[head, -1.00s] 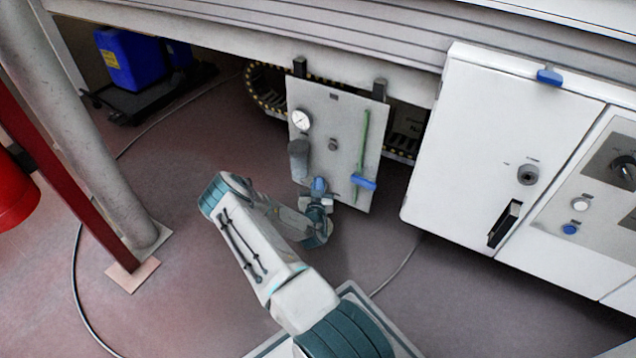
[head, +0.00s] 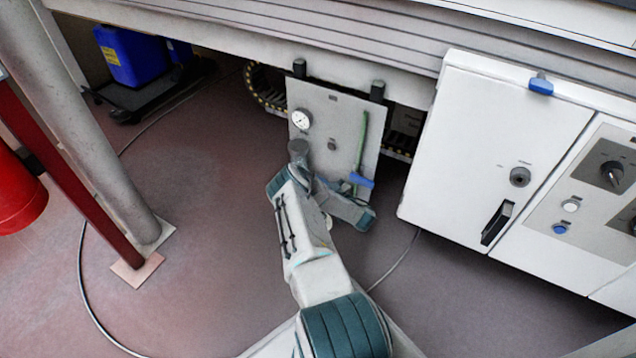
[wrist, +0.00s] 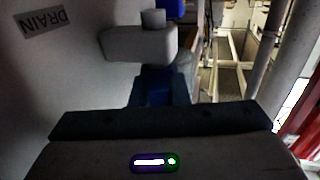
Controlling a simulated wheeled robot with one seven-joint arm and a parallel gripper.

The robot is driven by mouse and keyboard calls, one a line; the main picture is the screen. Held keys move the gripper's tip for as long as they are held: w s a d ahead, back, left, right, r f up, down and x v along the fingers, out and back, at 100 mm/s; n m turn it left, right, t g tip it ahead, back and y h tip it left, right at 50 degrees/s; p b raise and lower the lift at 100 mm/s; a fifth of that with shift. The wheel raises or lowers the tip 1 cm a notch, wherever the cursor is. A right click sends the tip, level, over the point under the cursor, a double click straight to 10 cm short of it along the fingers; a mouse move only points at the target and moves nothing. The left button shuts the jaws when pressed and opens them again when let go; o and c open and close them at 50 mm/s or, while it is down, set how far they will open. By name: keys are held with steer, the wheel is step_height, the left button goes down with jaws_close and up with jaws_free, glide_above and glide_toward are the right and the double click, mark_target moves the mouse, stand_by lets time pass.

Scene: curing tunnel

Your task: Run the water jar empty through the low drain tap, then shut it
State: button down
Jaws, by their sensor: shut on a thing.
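The grey panel (head: 342,115) hangs under the machine's edge and carries a round gauge. A dark grey cylinder (head: 298,150), which looks like the water jar, shows at its lower left, mostly covered by my arm. In the wrist view, a DRAIN label (wrist: 43,20) appears upside down beside a grey block with a short round stub (wrist: 153,18). My gripper (wrist: 163,98) is shut on a dark blue part, seemingly the drain tap's handle (wrist: 158,84), just below that block. My arm hides the tap in the head view. The water level cannot be seen.
A white cabinet (head: 485,150) stands to the right. A grey post (head: 80,120) and red brace stand left. Open floor lies between the post and my arm.

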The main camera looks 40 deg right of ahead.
steer(key=shift+w+n+y, duration=0.1)
steer(key=shift+n+y, duration=0.4)
steer(key=shift+y, duration=0.3)
steer(key=c, duration=1.4)
jaws_free()
steer(key=s+d+p, duration=0.2)
steer(key=s+p, duration=0.4)
steer(key=s, duration=0.7)
steer(key=shift+s+d, duration=0.2)
steer(key=shift+s, duration=0.1)
steer(key=shift+c, duration=0.3)
